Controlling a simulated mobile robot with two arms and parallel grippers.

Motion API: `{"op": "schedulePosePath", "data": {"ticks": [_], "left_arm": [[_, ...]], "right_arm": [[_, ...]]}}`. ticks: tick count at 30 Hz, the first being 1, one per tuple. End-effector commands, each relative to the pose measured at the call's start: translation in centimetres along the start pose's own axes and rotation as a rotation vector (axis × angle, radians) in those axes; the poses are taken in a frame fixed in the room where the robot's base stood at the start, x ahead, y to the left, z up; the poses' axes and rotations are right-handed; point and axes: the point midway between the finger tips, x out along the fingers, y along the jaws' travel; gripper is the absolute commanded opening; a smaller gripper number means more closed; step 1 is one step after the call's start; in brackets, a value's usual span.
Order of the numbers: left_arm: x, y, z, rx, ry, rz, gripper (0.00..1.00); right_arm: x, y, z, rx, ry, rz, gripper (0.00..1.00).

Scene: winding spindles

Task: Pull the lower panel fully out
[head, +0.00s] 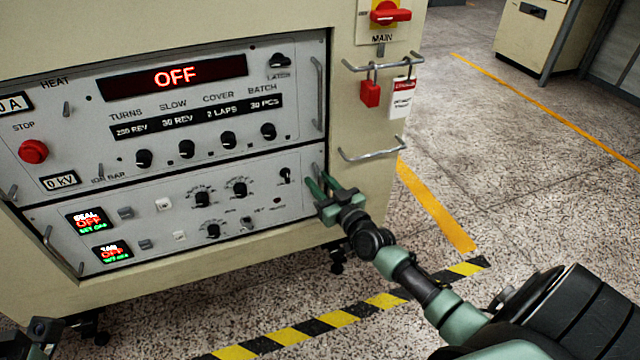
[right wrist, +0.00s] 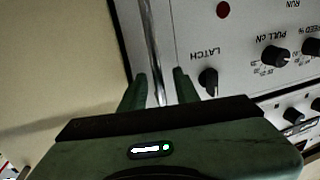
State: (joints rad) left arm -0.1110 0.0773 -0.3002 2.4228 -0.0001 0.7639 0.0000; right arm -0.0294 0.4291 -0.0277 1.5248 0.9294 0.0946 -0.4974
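The lower panel (head: 150,235) is a light grey front in the cream cabinet, with SEAL and TAB displays reading OFF. It looks flush with the cabinet. It has a metal handle (head: 60,252) at its left end and another at its right end, partly hidden by my right gripper (head: 322,186). In the right wrist view, the right-end handle (right wrist: 155,55) runs between the two green fingers of that gripper (right wrist: 160,88), with gaps on both sides; it is open around the bar. The LATCH knob (right wrist: 207,80) is beside the right finger.
The upper panel (head: 200,105) with its OFF display sits above. Two metal rails, the upper (head: 385,64) with a red padlock (head: 370,94), stick out from the cabinet's right post. The speckled floor (head: 500,190) in front and right is clear, marked by striped tape (head: 340,312).

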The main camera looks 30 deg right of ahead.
Motion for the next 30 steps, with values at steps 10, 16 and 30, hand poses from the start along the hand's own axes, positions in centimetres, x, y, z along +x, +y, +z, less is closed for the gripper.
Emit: {"op": "schedulePosePath", "data": {"ticks": [10,16,30], "left_arm": [[0.01,0.01,0.0,0.0,0.0,0.0,0.36],[0.0,0.01,0.0,-0.001,0.0,0.0,0.36],[-0.01,0.0,0.01,-0.001,0.0,-0.001,0.36]], "right_arm": [[-0.05,0.0,0.03,0.0,0.0,0.0,0.0],[-0.06,0.0,0.04,-0.001,0.0,0.0,0.0],[-0.07,0.0,0.07,-0.001,-0.001,0.0,0.0]]}}
